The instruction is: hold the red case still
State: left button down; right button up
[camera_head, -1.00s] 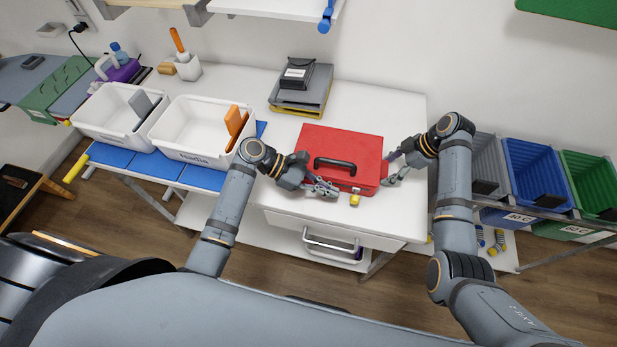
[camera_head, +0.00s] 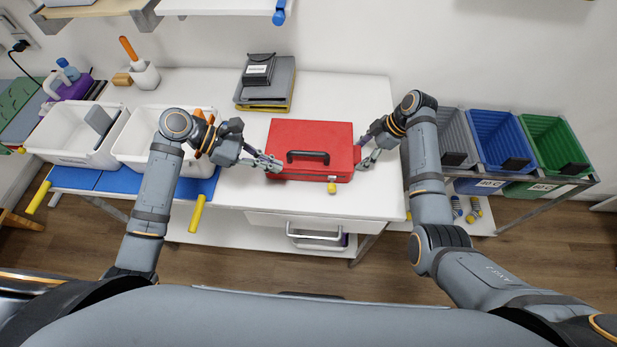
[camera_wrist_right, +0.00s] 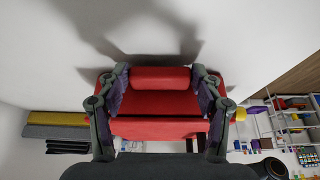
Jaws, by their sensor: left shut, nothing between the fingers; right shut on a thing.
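In the right wrist view the case (camera_wrist_right: 160,128) sits between the two fingers (camera_wrist_right: 160,100). My left gripper (camera_head: 272,163) is at the case's front left corner, shut and empty. Whether its fingertips touch the case, I cannot tell.
Two white bins (camera_head: 62,155) stand at the left on blue mats (camera_head: 75,178). Dark folders (camera_head: 266,84) lie behind the case. Grey, blue (camera_head: 497,135) and green bins stand at the right. Table space is clear behind the case at right.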

aim_at(329, 187)
pick_arm(q)
jog(key=x, duration=1.3)
jog(key=shift+d+f, duration=0.2)
jog(key=shift+d, duration=0.15)
jog(key=shift+d+f, duration=0.25)
jog(key=shift+d, duration=0.4)
jog(key=v, duration=1.4)
pick_arm(e)
jog(key=o, duration=0.9)
